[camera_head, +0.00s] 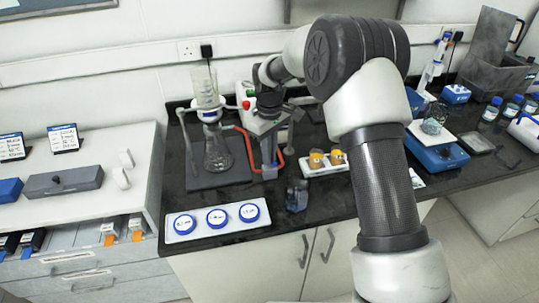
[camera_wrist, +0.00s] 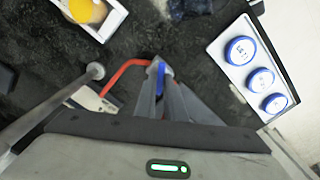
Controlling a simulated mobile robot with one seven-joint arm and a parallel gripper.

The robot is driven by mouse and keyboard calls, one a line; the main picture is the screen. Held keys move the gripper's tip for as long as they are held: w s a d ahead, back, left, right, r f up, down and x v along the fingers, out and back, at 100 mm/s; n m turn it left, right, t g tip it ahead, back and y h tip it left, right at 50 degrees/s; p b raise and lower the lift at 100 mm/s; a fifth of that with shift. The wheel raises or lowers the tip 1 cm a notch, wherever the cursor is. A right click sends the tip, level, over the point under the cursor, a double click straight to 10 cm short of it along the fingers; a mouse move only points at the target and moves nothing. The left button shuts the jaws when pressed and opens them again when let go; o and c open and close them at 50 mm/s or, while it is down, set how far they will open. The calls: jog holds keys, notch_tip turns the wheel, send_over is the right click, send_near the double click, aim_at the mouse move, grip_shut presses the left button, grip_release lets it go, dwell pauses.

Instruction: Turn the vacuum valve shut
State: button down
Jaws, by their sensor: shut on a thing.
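The vacuum valve shows as a small blue part (camera_head: 270,173) at the end of the red hose (camera_head: 281,162). In the wrist view the blue valve part (camera_wrist: 161,77) lies between the fingertips, with the red hose (camera_wrist: 122,70) running up to it from the left. My gripper (camera_head: 269,160) points down over the valve beside the glassware stand. In the wrist view my gripper (camera_wrist: 160,66) is shut on the valve. The fingers hide most of the valve, so its turn angle cannot be told.
A filtering flask (camera_head: 217,155) stands left of the gripper. A metal rod (camera_wrist: 95,72) stands close by in the wrist view. A rack with orange-topped items (camera_head: 325,168) is to the right.

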jog(key=m, duration=0.7)
dwell(0.7)
jog(key=c, duration=1.8)
grip_release()
jog(key=shift+c, duration=0.2)
